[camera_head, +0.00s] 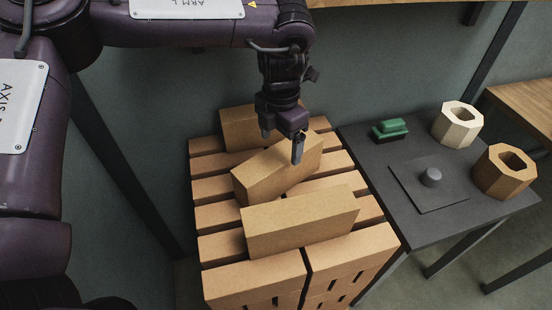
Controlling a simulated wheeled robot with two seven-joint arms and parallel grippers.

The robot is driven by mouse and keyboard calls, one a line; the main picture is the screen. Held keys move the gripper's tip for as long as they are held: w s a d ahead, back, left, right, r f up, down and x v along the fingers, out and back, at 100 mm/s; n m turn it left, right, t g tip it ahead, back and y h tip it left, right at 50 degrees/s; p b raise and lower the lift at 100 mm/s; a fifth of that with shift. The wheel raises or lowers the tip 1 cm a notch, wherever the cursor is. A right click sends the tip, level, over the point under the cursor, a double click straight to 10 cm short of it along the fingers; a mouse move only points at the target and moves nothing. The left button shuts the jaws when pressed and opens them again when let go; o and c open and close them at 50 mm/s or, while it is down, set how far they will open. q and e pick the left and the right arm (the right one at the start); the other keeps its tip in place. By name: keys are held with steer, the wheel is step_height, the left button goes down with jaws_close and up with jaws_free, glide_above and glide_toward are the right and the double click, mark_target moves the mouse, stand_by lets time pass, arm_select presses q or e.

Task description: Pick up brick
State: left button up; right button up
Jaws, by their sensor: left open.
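Several tan bricks lie on a stack of bricks in the head view. One brick (262,178) lies at an angle in the middle of the top. A second brick (300,222) lies nearer the front. A third brick (238,132) lies at the back, partly hidden by my gripper and the middle brick. My left gripper (282,146) points down at the middle brick, with one finger in front of its upper right part. It is open. I cannot tell whether it touches the brick. My right gripper is out of view.
The brick stack (253,279) has gaps between its rows. A dark table (445,222) on the right holds a green object (389,130), a plate with a round knob (431,178), a cream hexagonal pot (456,125) and a brown one (503,173). A wall stands behind.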

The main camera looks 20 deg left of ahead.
mark_target(280, 153)
arm_select(q)
step_height(280, 153, down, 3)
steer(key=shift+f, duration=0.1)
step_height(280, 153, down, 3)
steer(key=shift+w+a+f+p, duration=0.1)
steer(key=shift+w+f+p, duration=0.1)
steer(key=shift+p, duration=0.35)
steer(key=shift+f, duration=0.3)
steer(key=c, duration=0.8)
jaws_close()
steer(key=shift+r, duration=0.15)
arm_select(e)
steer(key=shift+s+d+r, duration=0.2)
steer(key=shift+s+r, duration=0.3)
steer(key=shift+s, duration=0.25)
